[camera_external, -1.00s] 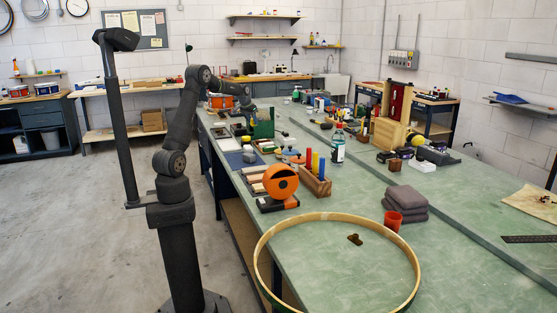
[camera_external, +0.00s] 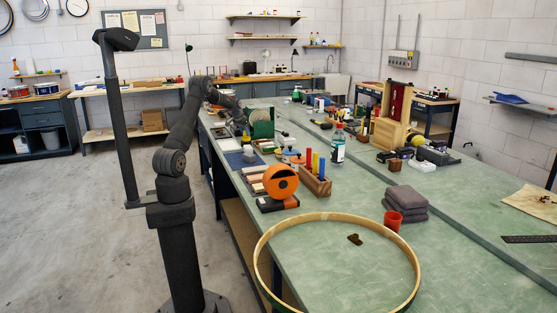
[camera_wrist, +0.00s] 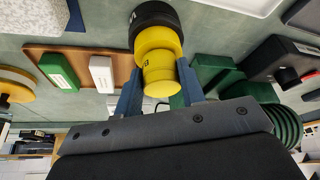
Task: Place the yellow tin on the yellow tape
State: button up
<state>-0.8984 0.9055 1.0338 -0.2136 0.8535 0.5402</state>
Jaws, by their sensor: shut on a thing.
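My gripper (camera_wrist: 160,76) points away from the camera in the wrist view, its two blue-grey fingers on either side of a yellow cylinder, which I take as the yellow tin (camera_wrist: 159,79). Just beyond the fingertips is a wider yellow round piece (camera_wrist: 155,38) with a black round piece (camera_wrist: 153,15) behind it. These line up with the tin, but I cannot tell whether they are joined to it, touch it, or are the yellow tape. In the external view my gripper is small and dark, low over the bench's left side near a green box; the tin is not clear there.
In the wrist view, a brown board (camera_wrist: 80,65) with green and white blocks lies left; green parts and a dark case (camera_wrist: 280,62) lie right. In the external view, the green box (camera_external: 263,122) stands beside my arm; an orange dispenser (camera_external: 281,182) and a hoop (camera_external: 337,219) are nearer.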

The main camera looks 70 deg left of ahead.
jog(key=shift+f, duration=0.1)
jog(key=o, duration=1)
jog(key=v, duration=1.2)
jog(key=shift+r, duration=0.2)
jog(key=shift+f, duration=0.15)
